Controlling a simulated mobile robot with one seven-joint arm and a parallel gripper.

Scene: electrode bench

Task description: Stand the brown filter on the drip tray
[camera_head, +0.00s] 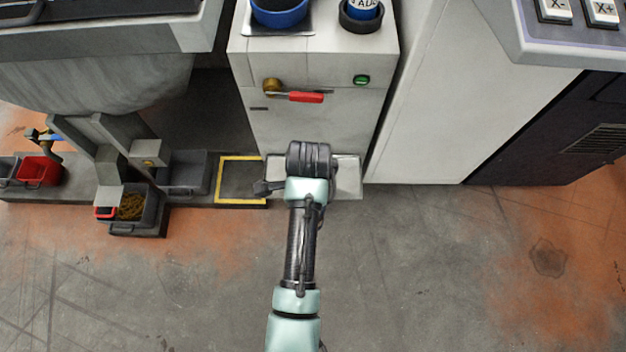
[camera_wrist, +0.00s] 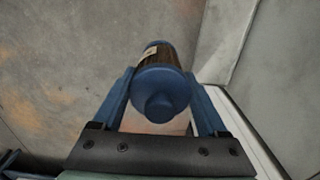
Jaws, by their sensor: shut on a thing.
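The brown filter shows in the wrist view as a brown striped body (camera_wrist: 158,56) with a pale label and a large blue end cap with a round knob facing the camera. My gripper (camera_wrist: 160,82) is shut on it, with one blue finger on each side. In the head view my wrist and arm hide the fingers and the filter. A pale, shallow tray (camera_head: 348,178), which looks like the drip tray, lies at the foot of the white cabinet, partly behind my wrist. I cannot tell whether the filter touches it.
The white cabinet (camera_head: 315,120) has a red-handled brass valve (camera_head: 300,96) and a green button (camera_head: 361,80). Left of my wrist is a yellow-outlined square (camera_head: 240,181), with dark bins and a red bin (camera_head: 39,171) further left. The floor at right is clear.

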